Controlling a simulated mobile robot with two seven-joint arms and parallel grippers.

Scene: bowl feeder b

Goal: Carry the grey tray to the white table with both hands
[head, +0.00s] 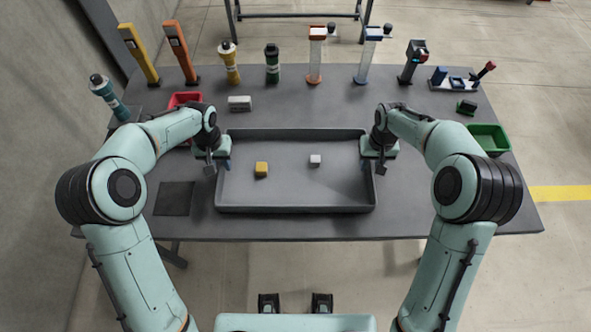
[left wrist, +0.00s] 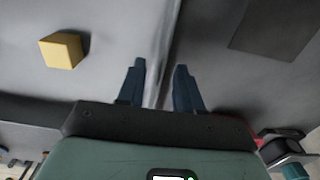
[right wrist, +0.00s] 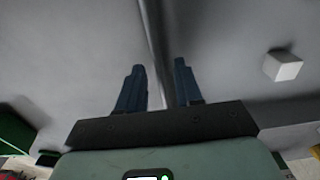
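The grey tray (head: 295,210) sits on the dark grey table (head: 300,228), with a yellow block (head: 262,169) and a small white block (head: 315,160) inside. My left gripper (head: 219,166) is at the tray's left wall; in the left wrist view its open fingers (left wrist: 160,85) lie on either side of the wall (left wrist: 158,45), with gaps. My right gripper (head: 379,166) is at the right wall; in the right wrist view its open fingers (right wrist: 160,85) straddle the wall (right wrist: 154,40), also with gaps. I cannot identify a white table in any view.
A dark mat (head: 174,198) lies left of the tray. A red bin (head: 186,100) is behind my left arm and a green bin (head: 489,138) is at the right. Several upright devices line the back edge. Another table frame (head: 300,14) stands beyond; floor is open at the right.

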